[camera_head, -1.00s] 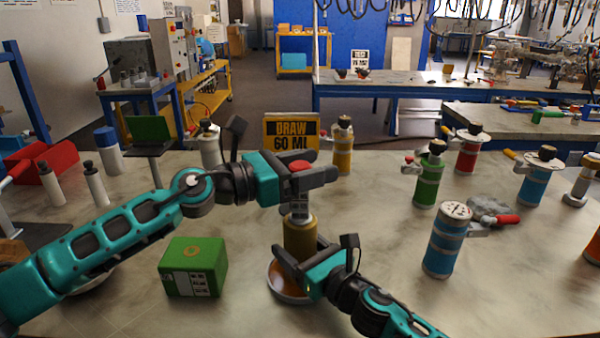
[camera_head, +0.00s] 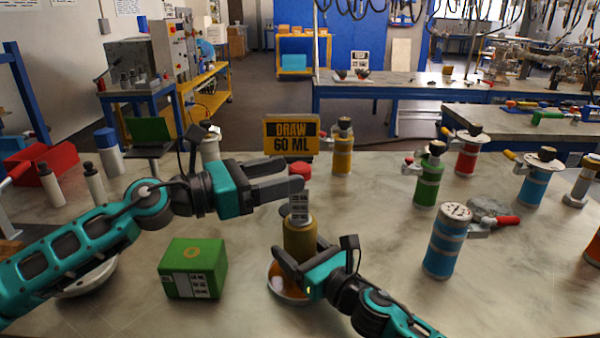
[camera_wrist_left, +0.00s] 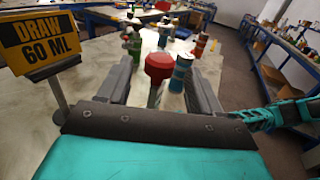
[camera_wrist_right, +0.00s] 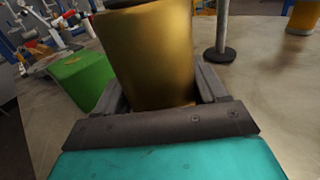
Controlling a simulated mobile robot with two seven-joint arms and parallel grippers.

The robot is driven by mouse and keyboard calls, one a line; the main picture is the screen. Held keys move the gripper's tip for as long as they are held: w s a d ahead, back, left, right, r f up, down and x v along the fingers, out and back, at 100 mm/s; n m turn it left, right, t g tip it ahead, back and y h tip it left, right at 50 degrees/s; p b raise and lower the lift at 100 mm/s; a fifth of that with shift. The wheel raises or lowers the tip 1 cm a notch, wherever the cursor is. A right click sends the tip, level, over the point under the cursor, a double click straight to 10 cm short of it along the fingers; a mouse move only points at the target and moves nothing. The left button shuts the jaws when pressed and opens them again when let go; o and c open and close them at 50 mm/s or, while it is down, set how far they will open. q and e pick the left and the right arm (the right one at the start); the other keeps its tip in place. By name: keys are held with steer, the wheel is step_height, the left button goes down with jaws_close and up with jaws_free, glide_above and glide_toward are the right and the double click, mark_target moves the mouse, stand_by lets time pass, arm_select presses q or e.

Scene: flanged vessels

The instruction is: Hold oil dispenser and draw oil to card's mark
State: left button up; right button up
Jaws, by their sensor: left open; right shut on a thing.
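The oil dispenser has a gold body (camera_head: 299,240), a pale marked column above it and a red knob (camera_head: 300,168) on top. It stands upright over a shallow dish (camera_head: 284,293) with amber colour inside. My right gripper (camera_head: 312,256) is shut on the gold body, which also fills the right wrist view (camera_wrist_right: 155,55). My left gripper (camera_head: 300,183) is open beside the knob. In the left wrist view the red knob (camera_wrist_left: 158,65) shows ahead, between the spread fingers. The card (camera_head: 291,136) behind reads "DRAW 60 ML". The oil level cannot be read.
A green box (camera_head: 193,267) stands left of the dispenser. A blue flanged vessel (camera_head: 447,242) stands to the right, with green (camera_head: 428,178), red (camera_head: 467,152) and yellow (camera_head: 343,150) ones farther back.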

arm_select(q)
steer(key=shift+a, duration=0.1)
steer(key=v, duration=1.2)
arm_select(e)
steer(key=o, duration=1.4)
